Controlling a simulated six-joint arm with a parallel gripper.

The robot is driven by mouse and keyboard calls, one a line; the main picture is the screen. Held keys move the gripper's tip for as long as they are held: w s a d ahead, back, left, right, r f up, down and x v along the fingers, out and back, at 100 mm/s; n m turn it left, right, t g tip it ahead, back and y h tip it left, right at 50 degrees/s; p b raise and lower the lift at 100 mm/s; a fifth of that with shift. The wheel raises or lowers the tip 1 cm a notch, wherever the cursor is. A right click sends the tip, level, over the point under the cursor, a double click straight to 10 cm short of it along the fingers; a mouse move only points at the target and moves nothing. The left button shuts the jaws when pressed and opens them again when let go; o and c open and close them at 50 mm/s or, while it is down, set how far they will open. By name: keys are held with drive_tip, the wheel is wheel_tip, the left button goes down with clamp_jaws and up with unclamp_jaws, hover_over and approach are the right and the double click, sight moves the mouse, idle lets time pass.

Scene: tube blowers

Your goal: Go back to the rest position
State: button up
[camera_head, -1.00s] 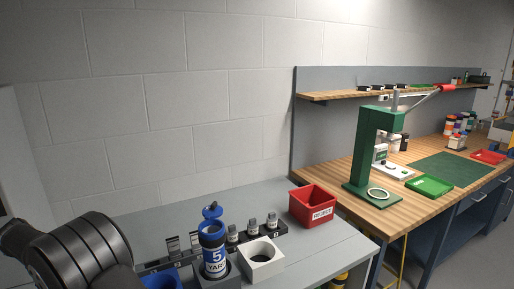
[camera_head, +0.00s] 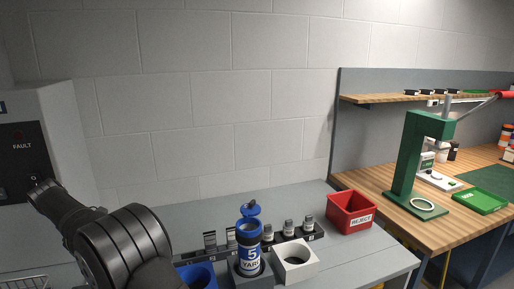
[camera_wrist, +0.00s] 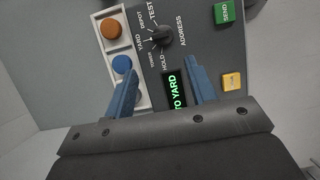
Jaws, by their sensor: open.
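In the wrist view my gripper (camera_wrist: 160,95) is open and empty, its two blue fingers apart in front of a control panel (camera_wrist: 200,25). The panel carries a black rotary knob (camera_wrist: 163,37), a lit green display (camera_wrist: 176,92) reading "TO YARD", a green SEND button (camera_wrist: 222,12), a yellow button (camera_wrist: 232,81), and orange (camera_wrist: 111,28) and blue (camera_wrist: 122,64) round buttons. In the head view my arm reaches toward a grey cabinet (camera_head: 50,110) marked FAULT at the left; the fingers cannot be made out there.
A blue carrier (camera_head: 248,250) labelled "5 YARD" stands in a dark holder, lid open, beside a white block with a hole (camera_head: 296,270). Several small vials stand in a rack behind. A red REJECT bin (camera_head: 350,200) is to the right, before a wooden bench (camera_head: 400,185) with a green stand (camera_head: 408,160).

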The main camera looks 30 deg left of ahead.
drive_tip(key=x, duration=1.2)
drive_tip(key=shift+d+f, duration=0.1)
drive_tip(key=shift+f, duration=0.25)
drive_tip(key=n, duration=0.2)
drive_tip(key=n+t+y, duration=0.1)
drive_tip(key=n, duration=0.1)
drive_tip(key=shift+s+d+n, duration=0.1)
drive_tip(key=shift+s+n, duration=0.05)
drive_tip(key=shift+n, duration=0.15)
drive_tip(key=n+y, duration=0.1)
drive_tip(key=n, duration=0.1)
drive_tip(key=shift+d+n+y, duration=0.1)
drive_tip(key=shift+n+y, duration=0.2)
drive_tip(key=shift+n, duration=0.1)
drive_tip(key=n+y, duration=0.1)
drive_tip(key=n, duration=0.2)
drive_tip(key=n+y, duration=0.1)
drive_tip(key=n, duration=0.2)
drive_tip(key=shift+s+d, duration=0.15)
drive_tip(key=shift+d, duration=0.05)
drive_tip(key=shift+n+y, duration=0.3)
drive_tip(key=shift+o, duration=0.2)
